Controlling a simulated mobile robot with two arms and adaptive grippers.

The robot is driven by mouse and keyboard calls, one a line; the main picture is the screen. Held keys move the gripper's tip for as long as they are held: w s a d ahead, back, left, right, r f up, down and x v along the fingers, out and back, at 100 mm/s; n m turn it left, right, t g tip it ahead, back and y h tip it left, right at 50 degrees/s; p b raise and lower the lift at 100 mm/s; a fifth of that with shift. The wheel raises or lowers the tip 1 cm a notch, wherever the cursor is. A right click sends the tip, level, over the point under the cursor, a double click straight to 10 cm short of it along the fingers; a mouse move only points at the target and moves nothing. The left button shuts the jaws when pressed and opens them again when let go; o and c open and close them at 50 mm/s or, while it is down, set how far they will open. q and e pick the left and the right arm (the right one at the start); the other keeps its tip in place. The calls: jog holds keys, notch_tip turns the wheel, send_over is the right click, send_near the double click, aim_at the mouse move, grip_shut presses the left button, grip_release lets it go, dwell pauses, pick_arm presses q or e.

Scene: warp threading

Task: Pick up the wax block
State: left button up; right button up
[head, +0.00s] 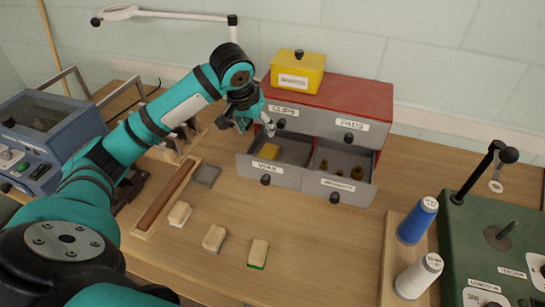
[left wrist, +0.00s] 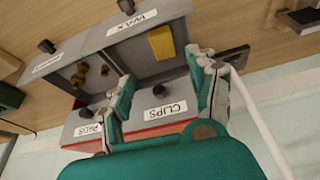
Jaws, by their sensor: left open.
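The yellow wax block (head: 269,151) lies in the open drawer labelled WAX (head: 265,176), at its left side. It also shows in the left wrist view (left wrist: 161,42), beyond my fingertips. My left gripper (head: 256,127) is open and empty, just above and behind the WAX drawer, near the CLIPS drawer front. In the left wrist view my left gripper (left wrist: 163,82) has its two fingers spread apart, with the CLIPS label between them. The block is apart from the fingers. My right gripper is not in view.
The open drawer beside the wax holds small brown pieces (head: 324,165). A red-topped cabinet (head: 345,92) carries a yellow box (head: 298,72). Several pale blocks (head: 214,238) lie on the table. Blue (head: 418,220) and white (head: 419,275) spools stand at right.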

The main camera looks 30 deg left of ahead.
pick_arm(q)
jog(key=p, duration=0.2)
send_over(266, 154)
jog(key=s, duration=0.2)
jog(key=f, duration=0.6)
jog(key=d+f, duration=0.1)
jog(key=f, duration=0.3)
jog(key=shift+s, duration=0.15)
jog(key=x, duration=0.3)
jog(key=p+x, duration=0.1)
jog(key=x, duration=0.1)
jog(key=shift+a+f, duration=0.2)
jog(key=shift+a, duration=0.05)
jog(key=shift+w+f, duration=0.2)
jog(key=shift+f, duration=0.25)
jog(key=c, duration=1)
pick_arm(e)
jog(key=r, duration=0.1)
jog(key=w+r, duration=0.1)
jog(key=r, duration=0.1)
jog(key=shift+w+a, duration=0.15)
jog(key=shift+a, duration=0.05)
pick_arm(q)
jog(key=shift+r, duration=0.2)
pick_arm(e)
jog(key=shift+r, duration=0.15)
